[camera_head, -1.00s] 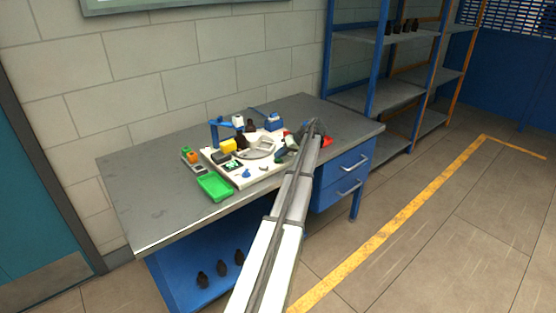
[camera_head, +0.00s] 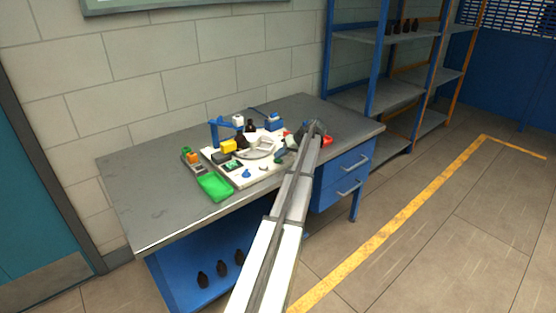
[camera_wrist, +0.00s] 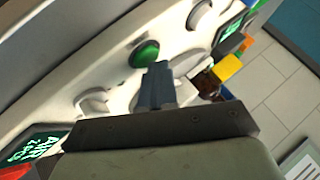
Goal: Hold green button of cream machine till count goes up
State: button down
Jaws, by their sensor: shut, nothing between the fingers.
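The cream machine (camera_head: 262,173) sits on the grey workbench in the head view, and its cream panel (camera_wrist: 100,65) fills much of the wrist view. The round green button (camera_wrist: 145,53) sits on that panel, just beyond my fingertips. My gripper (camera_wrist: 158,72) is shut and empty, its fingers pointing at the button's lower edge. A small gap seems to show, but I cannot tell for sure whether they touch. A dark display with green characters (camera_wrist: 38,148) is at the lower left; its count is not readable. Another display (camera_wrist: 230,28) is at the upper right.
White knobs (camera_wrist: 93,102) flank the button. A brown bottle (camera_wrist: 206,82) and a yellow block (camera_wrist: 228,67) stand right of my fingers. A red part (camera_wrist: 15,172) is at the lower left.

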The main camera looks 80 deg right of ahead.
aim_at(280, 159)
jog(key=shift+r, duration=0.9)
jog(key=shift+r, duration=0.15)
notch_tip(280, 159, up, 5)
jog(key=shift+f, duration=0.15)
dwell(0.6)
jog(key=shift+w, duration=0.1)
